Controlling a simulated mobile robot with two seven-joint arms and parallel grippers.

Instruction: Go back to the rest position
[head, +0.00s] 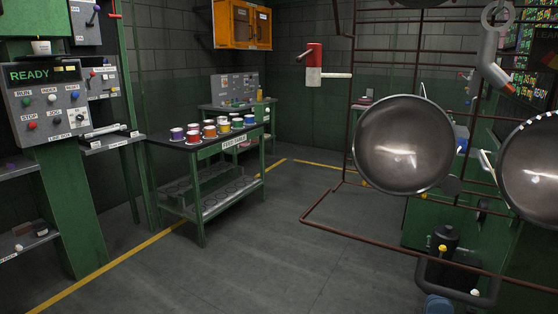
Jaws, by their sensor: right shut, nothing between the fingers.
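My right gripper (445,240) shows dark at the lower right of the head view, low and below the pans. It is shut with nothing in it. My left gripper is not in view. One round metal pan (405,146) hangs in front of the rack at right of centre, its inner side facing me. A second metal pan (535,165) hangs at the right edge, partly cut off. The right gripper is apart from both pans.
A reddish-brown rack (395,52) with a low floor rail (385,245) stands on the right. A green-legged table (202,170) holds several colourful cups. A control panel (46,100) reads READY on the left. The middle floor (270,250) is clear.

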